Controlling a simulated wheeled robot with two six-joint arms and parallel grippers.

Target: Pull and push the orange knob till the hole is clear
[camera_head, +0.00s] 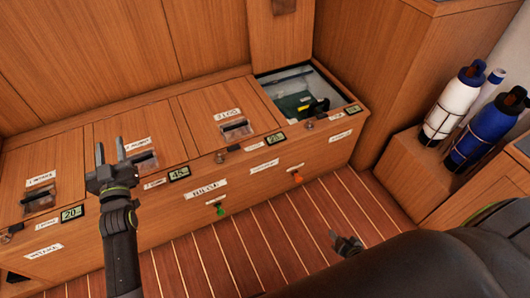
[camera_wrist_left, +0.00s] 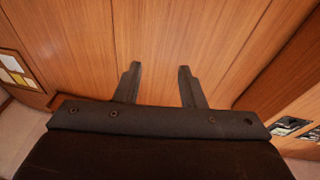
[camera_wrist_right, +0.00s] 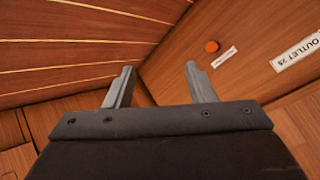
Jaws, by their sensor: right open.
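The orange knob (camera_head: 298,177) sticks out from the lower front of the wooden locker bench, near its right end. It also shows in the right wrist view (camera_wrist_right: 211,46), beyond my right fingertips. My right gripper (camera_head: 347,243) is open and empty, low above the striped floor, right of the knob and apart from it. My left gripper (camera_head: 110,152) is open and empty above the left part of the bench; the left wrist view shows only wood panels beyond its fingers (camera_wrist_left: 157,70). I cannot make out the hole in any view.
A green knob (camera_head: 220,208) is on the same front, further left. The bench's right compartment (camera_head: 300,92) is open, with dark green contents. White and blue bottles (camera_head: 455,100) stand in racks at right. An "OUTLET 25" label (camera_wrist_right: 299,50) is near the knob.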

